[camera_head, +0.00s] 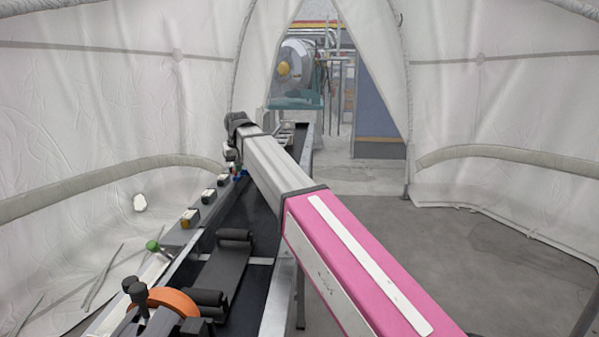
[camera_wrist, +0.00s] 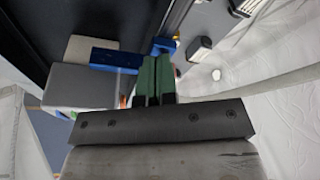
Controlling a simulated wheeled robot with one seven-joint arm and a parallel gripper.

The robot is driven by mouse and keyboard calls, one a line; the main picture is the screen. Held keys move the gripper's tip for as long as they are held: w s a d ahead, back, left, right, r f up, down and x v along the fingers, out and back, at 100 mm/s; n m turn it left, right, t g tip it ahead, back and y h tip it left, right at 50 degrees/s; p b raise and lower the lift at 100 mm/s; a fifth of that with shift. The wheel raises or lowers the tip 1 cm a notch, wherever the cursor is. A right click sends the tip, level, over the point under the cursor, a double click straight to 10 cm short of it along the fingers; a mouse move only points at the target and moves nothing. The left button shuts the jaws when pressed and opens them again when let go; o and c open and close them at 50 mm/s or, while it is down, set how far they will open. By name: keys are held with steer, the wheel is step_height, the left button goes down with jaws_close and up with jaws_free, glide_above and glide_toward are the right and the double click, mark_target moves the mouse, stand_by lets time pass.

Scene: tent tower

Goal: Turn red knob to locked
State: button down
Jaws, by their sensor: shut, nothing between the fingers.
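I cannot clearly pick out a red knob in either view. In the wrist view a small orange-red part (camera_wrist: 177,72) shows just right of my gripper (camera_wrist: 156,58), too small to identify. My gripper's green fingers are together with nothing between them. Their tips are close to a small blue part (camera_wrist: 163,44) and right of a longer blue block (camera_wrist: 115,58); I cannot tell whether they touch anything. In the head view my arm reaches to the far end of the bench (camera_head: 262,215), and the arm hides most of the gripper.
Several small box-like fixtures (camera_head: 190,218) line the bench's left rail. An orange disc (camera_head: 172,301) with black knobs and a green-topped part (camera_head: 152,246) are near the front left. White tent walls (camera_head: 90,110) enclose the area. The floor (camera_head: 450,250) at right is clear.

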steer(key=shift+s+a+f, duration=0.25)
steer(key=shift+s+f, duration=0.05)
steer(key=shift+f, duration=0.15)
stand_by(0.4)
steer(key=shift+s, duration=0.15)
steer(key=shift+s+d, duration=0.1)
steer(key=shift+s, duration=0.2)
step_height(320, 180, up, 6)
steer(key=shift+w+r, duration=0.15)
steer(key=shift+w, duration=0.2)
steer(key=shift+w+d+r, duration=0.1)
steer(key=shift+w+r, duration=0.25)
steer(key=shift+r, duration=0.1)
stand_by(0.4)
steer(key=shift+f, duration=0.1)
